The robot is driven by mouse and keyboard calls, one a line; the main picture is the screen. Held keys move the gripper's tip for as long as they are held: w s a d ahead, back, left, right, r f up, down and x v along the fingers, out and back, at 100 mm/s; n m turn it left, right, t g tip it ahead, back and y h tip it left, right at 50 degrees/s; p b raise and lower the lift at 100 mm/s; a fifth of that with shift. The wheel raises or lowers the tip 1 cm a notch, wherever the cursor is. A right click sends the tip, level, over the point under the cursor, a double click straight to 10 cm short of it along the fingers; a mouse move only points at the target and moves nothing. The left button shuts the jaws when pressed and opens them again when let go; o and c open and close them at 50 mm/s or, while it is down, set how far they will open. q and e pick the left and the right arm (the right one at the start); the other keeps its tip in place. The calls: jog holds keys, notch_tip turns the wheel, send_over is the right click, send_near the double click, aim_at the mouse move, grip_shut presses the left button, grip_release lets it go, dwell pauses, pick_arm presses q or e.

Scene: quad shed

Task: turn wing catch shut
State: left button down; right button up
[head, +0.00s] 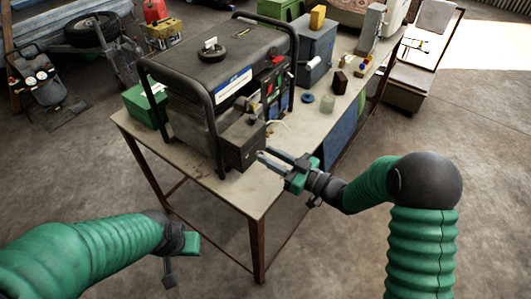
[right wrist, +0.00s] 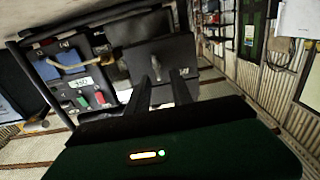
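A dark generator (head: 215,75) in a tube frame stands on the workbench. A dark grey box (head: 240,146) sits at its near right lower corner. In the right wrist view the box's dark front panel (right wrist: 128,62) carries a small light grey piece, which looks like the wing catch (right wrist: 182,72). In the head view the catch is too small to make out. My right gripper (head: 260,158) is just in front of the box, its two fingers apart. In its wrist view the fingers (right wrist: 166,82) point at the panel close to the catch; contact cannot be told. My left gripper (head: 180,258) hangs low left of the bench, away from the generator.
The workbench (head: 255,198) has a bare near corner. Small items, a blue-grey box (head: 312,50) and a green box (head: 145,104) stand on it. Wires and sockets sit left of the panel in the wrist view. A wheel (head: 92,30) and a red can (head: 155,10) are behind left.

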jog(key=shift+x, duration=0.75)
jog(key=shift+w+d, duration=0.1)
grip_shut()
